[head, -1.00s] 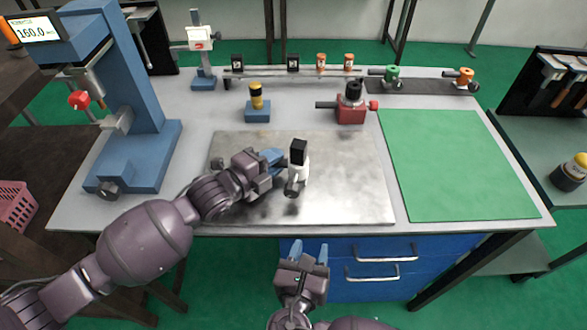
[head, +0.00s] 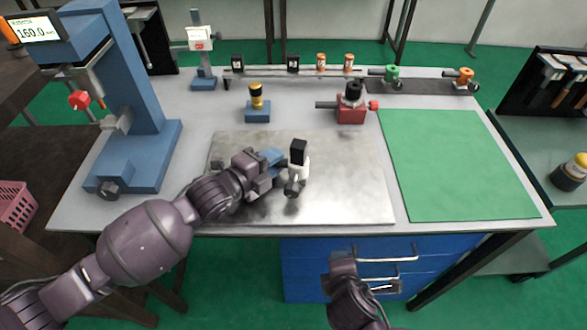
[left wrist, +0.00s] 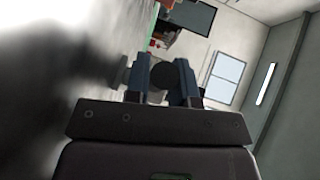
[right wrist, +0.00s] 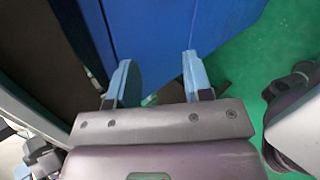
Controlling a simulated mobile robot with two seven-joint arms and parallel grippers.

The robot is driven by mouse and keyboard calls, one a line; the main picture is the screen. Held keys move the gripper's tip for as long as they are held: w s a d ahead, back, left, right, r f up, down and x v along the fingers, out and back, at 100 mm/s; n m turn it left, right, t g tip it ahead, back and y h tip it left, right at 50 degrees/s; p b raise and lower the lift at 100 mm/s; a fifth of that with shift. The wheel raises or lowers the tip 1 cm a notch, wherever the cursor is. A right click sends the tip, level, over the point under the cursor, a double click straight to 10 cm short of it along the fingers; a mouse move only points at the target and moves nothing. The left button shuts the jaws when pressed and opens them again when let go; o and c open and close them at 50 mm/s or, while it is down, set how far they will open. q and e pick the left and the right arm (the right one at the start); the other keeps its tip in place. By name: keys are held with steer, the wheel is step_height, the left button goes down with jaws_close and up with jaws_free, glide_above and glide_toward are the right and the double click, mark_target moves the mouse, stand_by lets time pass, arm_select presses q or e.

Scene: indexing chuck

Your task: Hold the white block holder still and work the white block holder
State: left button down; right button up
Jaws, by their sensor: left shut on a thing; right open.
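The white block holder (head: 302,173) stands upright on the metal plate, with a black block (head: 298,150) on top and a dark round knob (head: 292,188) low at its front. My left gripper (head: 279,161) is at its left side, shut on it. In the left wrist view, a dark round part of the holder (left wrist: 163,77) shows between the blue fingers; most of the holder is hidden there. My right gripper (right wrist: 158,82) is open and empty in front of the blue drawers; its fingers are hard to see in the head view.
The metal plate (head: 350,195) is clear to the right of the holder. A green mat (head: 450,165) lies farther right. A red fixture (head: 350,112) and a blue block with a yellow-black knob (head: 257,112) stand behind. A blue press (head: 135,120) stands left. Drawer handles (head: 385,258) jut out near my right arm.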

arm_select(q)
steer(key=shift+f, duration=0.3)
arm_select(e)
steer(key=s+d+m, duration=0.3)
steer(key=d+m, duration=0.9)
steer(key=m, duration=0.2)
steer(key=shift+s+f+t+y, duration=0.3)
steer(key=shift+s+t+y, duration=0.05)
steer(key=shift+t+y, duration=0.05)
steer(key=shift+d, duration=0.1)
arm_select(q)
steer(key=c, duration=0.9)
jaws_free()
steer(key=shift+r, duration=0.1)
steer(key=shift+a, duration=0.1)
steer(key=v, duration=1.2)
steer(key=shift+r, duration=0.1)
steer(key=shift+s, duration=0.1)
